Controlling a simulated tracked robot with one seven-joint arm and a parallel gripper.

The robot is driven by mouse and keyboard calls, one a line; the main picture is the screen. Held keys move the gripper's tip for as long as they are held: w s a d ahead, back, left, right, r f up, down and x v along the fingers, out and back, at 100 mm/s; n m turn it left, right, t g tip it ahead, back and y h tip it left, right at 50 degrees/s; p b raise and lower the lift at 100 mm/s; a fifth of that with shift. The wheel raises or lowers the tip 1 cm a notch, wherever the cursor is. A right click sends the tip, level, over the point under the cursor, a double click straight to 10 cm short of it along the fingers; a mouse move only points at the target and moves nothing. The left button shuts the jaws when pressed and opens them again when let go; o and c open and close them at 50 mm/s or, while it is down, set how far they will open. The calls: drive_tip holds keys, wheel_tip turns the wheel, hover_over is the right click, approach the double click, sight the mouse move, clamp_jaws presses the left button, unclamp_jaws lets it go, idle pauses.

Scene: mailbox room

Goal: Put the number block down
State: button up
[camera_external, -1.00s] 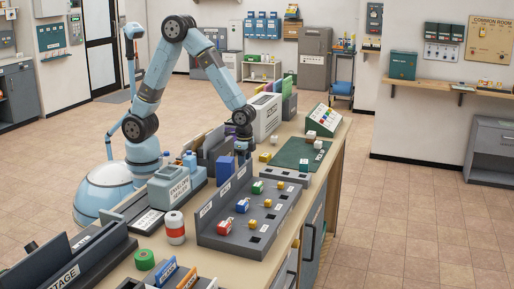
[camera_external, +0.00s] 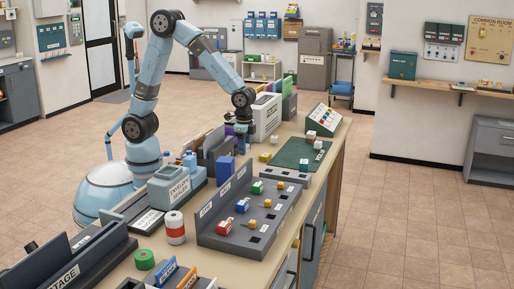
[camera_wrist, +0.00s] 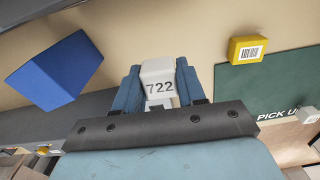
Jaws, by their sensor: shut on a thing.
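The number block (camera_wrist: 158,71) is white and bears the digits 722. It sits between the two blue fingers of my gripper (camera_wrist: 160,84) in the wrist view. My gripper is shut on it, with the front end of the block showing. In the outside view my gripper (camera_external: 242,141) is over the far part of the counter, left of the green mat and beside the grey-white machine. I cannot make out the block in that view.
The green PICK UP mat (camera_wrist: 245,90) lies to the right in the wrist view, with a yellow barcoded block (camera_wrist: 247,49) at its edge. A blue block-like object (camera_wrist: 55,70) stands at left. A grey sorting tray (camera_external: 225,244) is nearer the outside camera. Bare counter shows around my gripper.

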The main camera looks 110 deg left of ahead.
drive_tip(key=r, duration=0.3)
drive_tip(key=shift+s+d+r, duration=0.1)
drive_tip(key=shift+s+d, duration=0.1)
drive_tip(key=shift+d, duration=0.1)
drive_tip(key=s+d+r, duration=1.1)
drive_tip(key=s+r, duration=0.3)
drive_tip(key=s, duration=0.1)
hover_over(225, 159)
drive_tip(key=shift+n, duration=0.3)
drive_tip(key=f, duration=0.9)
drive_tip(key=shift+s+f, duration=0.2)
drive_tip(key=shift+f, duration=0.15)
drive_tip(key=shift+w+f, duration=0.3)
drive_tip(key=shift+f, duration=1.55)
drive_tip(key=shift+f, duration=0.1)
